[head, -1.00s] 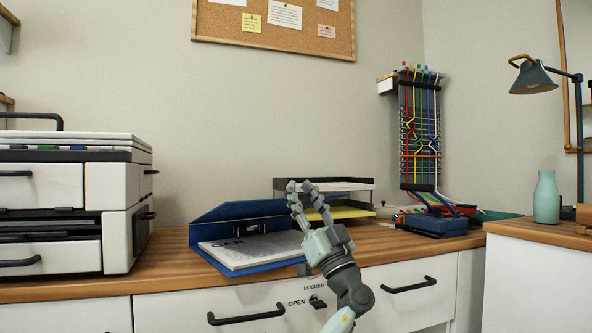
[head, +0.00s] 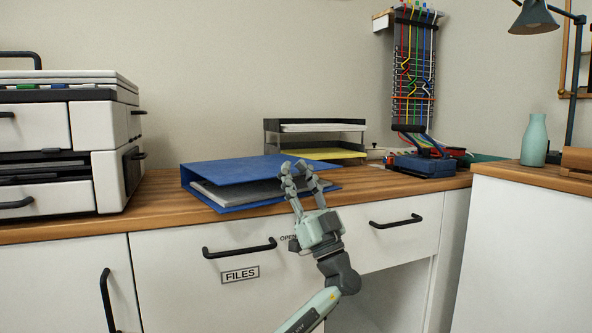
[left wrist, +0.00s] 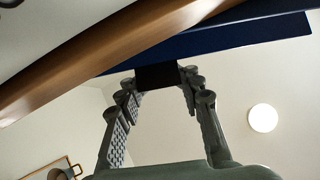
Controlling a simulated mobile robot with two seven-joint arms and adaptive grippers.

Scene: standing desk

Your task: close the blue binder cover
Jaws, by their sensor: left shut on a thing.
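The blue binder (head: 232,207) lies on the wooden counter. Its cover (head: 240,170) is folded over the white papers (head: 232,193), low and nearly flat, with a gap at the front where the papers show. My left gripper (head: 296,169) is at the cover's right part, with its fingers shut on the cover's edge. In the left wrist view the fingertips (left wrist: 160,80) meet at a dark piece under the wide blue cover (left wrist: 220,38). The exact contact is partly hidden by the fingers. My right gripper is not in view.
A printer (head: 60,145) stands left of the binder. A paper tray (head: 315,140) is behind it, and a blue box with cables (head: 425,165) is to the right. Drawers with dark handles (head: 240,248) are below the counter edge.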

